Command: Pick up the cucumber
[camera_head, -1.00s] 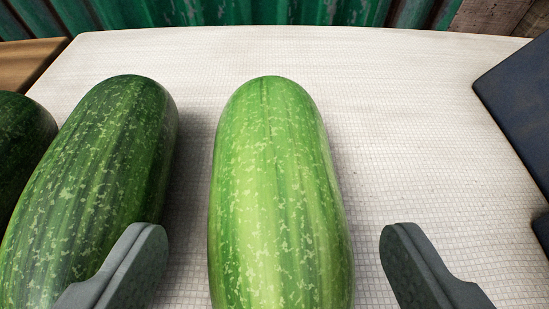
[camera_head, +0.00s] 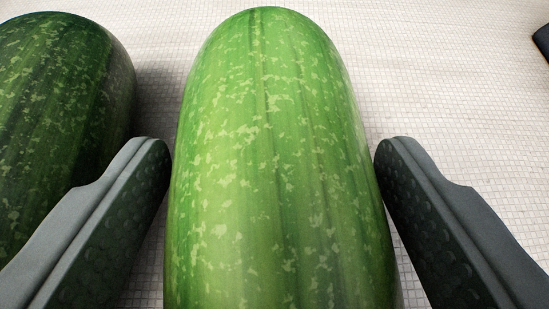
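A light green cucumber (camera_head: 275,150) with pale flecks lies on the white woven surface in the middle of the view, its long side running away from me. Its near end is cut off by the bottom edge of the picture. My gripper (camera_head: 272,155) is open, with one grey finger on each side of the cucumber. The left finger has a narrow gap to it; the right finger is very close to its side, and I cannot tell whether it touches.
A darker green cucumber (camera_head: 60,110) lies at the left, close beside my left finger. The white surface (camera_head: 445,90) is clear behind and to the right. A dark object (camera_head: 543,42) shows at the right edge.

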